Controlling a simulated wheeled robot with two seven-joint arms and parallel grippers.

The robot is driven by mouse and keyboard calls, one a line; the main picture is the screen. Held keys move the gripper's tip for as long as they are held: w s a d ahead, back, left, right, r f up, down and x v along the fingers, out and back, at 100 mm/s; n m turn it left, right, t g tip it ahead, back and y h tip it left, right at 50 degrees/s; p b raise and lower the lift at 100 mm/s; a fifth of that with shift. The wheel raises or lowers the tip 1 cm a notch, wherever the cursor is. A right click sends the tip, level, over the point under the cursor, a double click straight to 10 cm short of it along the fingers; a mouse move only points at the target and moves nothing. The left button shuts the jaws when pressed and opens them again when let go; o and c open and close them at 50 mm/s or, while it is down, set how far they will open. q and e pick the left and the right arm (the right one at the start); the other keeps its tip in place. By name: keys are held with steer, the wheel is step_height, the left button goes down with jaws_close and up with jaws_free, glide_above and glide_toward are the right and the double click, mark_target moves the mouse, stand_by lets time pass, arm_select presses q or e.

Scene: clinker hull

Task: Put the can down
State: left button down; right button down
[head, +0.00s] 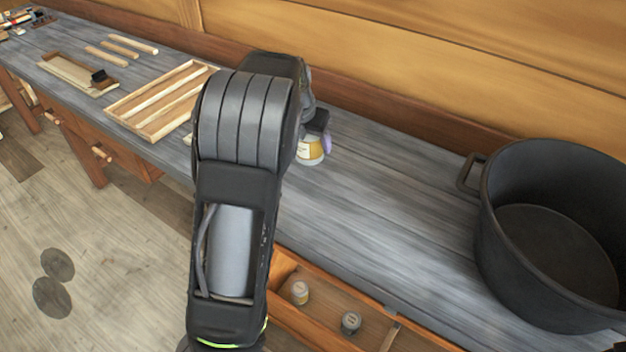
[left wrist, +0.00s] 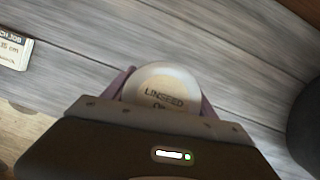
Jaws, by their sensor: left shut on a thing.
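A small can (head: 311,151) with a white and yellow label is in my left gripper (head: 316,140), over the grey workbench (head: 400,190) in the head view. In the left wrist view, the can's pale round lid (left wrist: 166,84), lettered "LINSEED", sits between the purple fingers of my left gripper (left wrist: 163,92). The gripper is shut on the can. The can looks upright and its base is at or close to the bench top; I cannot tell whether it touches. My left arm hides part of the bench. My right gripper is not in view.
A large black pot (head: 555,235) stands on the bench at the right. An open drawer (head: 400,320) below the front edge holds small cans (head: 300,292). A slatted wooden tray (head: 150,128) lies to the left. Bench between can and pot is clear.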

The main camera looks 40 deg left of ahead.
arm_select(q)
steer(key=shift+w+f, duration=0.1)
steer(key=shift+f, duration=3)
steer(key=shift+f, duration=1.9)
steer(key=shift+f, duration=0.15)
steer(key=shift+c, duration=1.3)
jaws_free()
